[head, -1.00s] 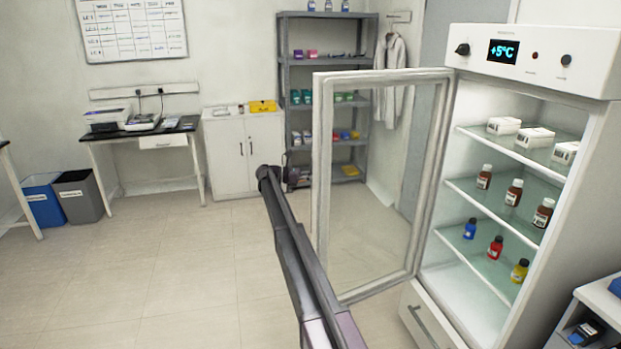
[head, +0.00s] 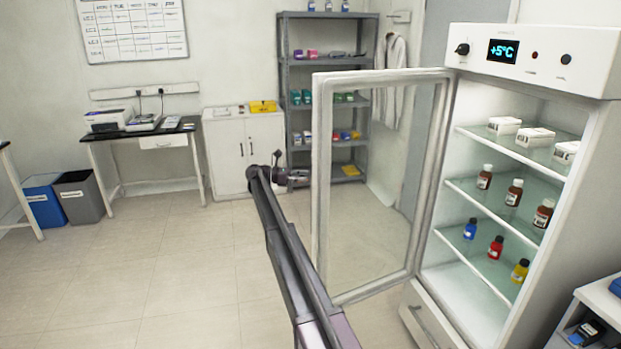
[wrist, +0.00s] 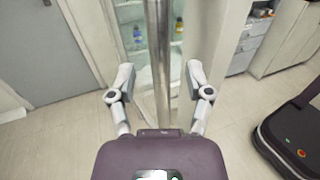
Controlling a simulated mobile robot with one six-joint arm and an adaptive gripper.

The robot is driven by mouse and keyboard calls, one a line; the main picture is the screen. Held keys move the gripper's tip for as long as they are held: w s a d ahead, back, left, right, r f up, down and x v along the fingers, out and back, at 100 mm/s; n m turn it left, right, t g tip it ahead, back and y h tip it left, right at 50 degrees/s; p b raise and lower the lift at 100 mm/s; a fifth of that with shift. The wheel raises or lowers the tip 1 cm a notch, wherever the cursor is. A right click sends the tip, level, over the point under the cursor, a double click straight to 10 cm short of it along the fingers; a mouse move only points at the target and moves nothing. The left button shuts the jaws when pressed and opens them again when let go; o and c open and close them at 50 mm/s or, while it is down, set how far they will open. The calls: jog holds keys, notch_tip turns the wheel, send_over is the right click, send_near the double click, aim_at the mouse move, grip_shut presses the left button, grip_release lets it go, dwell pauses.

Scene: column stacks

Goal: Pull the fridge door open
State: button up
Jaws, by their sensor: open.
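The fridge door (head: 322,180), a glass pane in a pale frame, stands wide open, swung out to the left of the fridge (head: 535,50). In the wrist view a vertical metal bar (wrist: 158,40), apparently the door handle, runs down the middle. My gripper (wrist: 160,78) is open, with one finger on each side of the bar and a gap on both sides. How deep the bar sits between the fingers I cannot tell.
Bottles and white boxes stand on the fridge's glass shelves (head: 490,200). A grey shelf rack (head: 283,90) and a white cabinet (head: 225,150) stand at the back wall. Blue (head: 42,200) and grey bins (head: 80,195) are at left. The floor (head: 170,270) left of the door is clear.

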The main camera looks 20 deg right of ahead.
jog(key=shift+v, duration=1.65)
